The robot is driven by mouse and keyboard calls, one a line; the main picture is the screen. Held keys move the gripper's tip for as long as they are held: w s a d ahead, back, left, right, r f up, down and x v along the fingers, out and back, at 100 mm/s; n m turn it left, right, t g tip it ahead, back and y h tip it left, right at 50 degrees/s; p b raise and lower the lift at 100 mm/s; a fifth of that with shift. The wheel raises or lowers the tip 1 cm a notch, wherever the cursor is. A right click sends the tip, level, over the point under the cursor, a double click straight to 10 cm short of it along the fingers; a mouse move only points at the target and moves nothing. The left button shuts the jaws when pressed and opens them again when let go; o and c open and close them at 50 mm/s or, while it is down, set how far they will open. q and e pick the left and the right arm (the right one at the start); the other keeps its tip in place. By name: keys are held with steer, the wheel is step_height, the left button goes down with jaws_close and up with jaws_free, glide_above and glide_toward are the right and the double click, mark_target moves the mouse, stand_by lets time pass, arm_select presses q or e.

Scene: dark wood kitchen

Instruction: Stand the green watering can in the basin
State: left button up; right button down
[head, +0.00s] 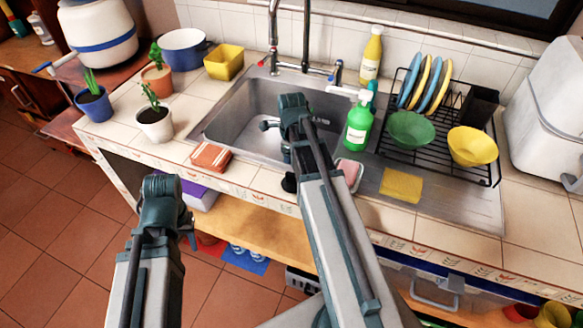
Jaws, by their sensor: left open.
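No clear watering can shows. The only green vessel of that kind is an upright green bottle (358,128) with a pale nozzle, on the counter at the right edge of the basin. The steel basin (238,112) is sunk in the counter, and its visible floor looks empty. My left gripper (189,229) is low in front of the counter, left of the basin, open and mostly hidden behind my own arm. My right arm reaches over the basin's front edge and hides part of it. Its gripper is mostly hidden behind the arm, left of the green bottle.
A dish rack (440,148) with plates and bowls stands right of the bottle. A pink sponge (349,172), a yellow sponge (401,185) and a brick-red block (210,157) lie along the front. Potted plants (155,122) stand left. The tap (273,40) rises behind the basin.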

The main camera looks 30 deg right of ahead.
steer(key=shift+f, duration=0.1)
steer(key=shift+c, duration=0.2)
jaws_free()
step_height(320, 180, up, 12)
steer(key=p, duration=1.2)
steer(key=shift+r, duration=0.25)
